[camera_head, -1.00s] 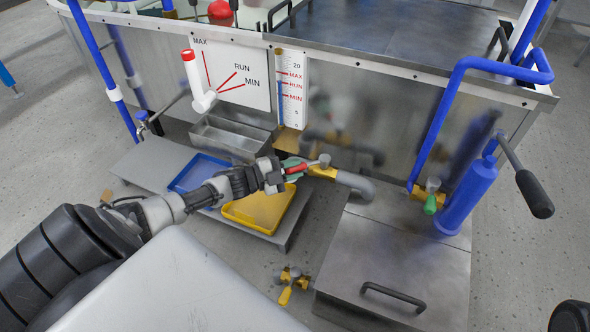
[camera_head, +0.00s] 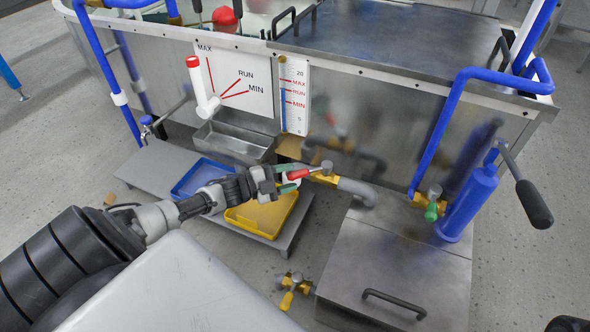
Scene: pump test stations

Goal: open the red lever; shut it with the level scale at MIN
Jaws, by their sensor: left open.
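The red lever (camera_head: 300,174) is the handle of a small yellow valve (camera_head: 325,177) on a grey pipe at the tank's front. It lies roughly in line with the pipe. My left gripper (camera_head: 287,179) is open, its green-tipped fingers above and below the lever's free end; I cannot tell whether they touch it. The level scale (camera_head: 298,115) is a white strip on the tank wall with MAX, RUN and MIN marks. Its blue column (camera_head: 283,112) seems to end near RUN, but it is too small to be sure.
A white red-tipped handle (camera_head: 200,85) stands before a MAX/RUN/MIN plate (camera_head: 235,92). Yellow (camera_head: 243,226) and blue (camera_head: 183,190) trays lie below my left arm. A green-handled valve (camera_head: 431,211) and blue hand pump (camera_head: 467,205) stand right. Another yellow valve (camera_head: 291,285) is near the floor.

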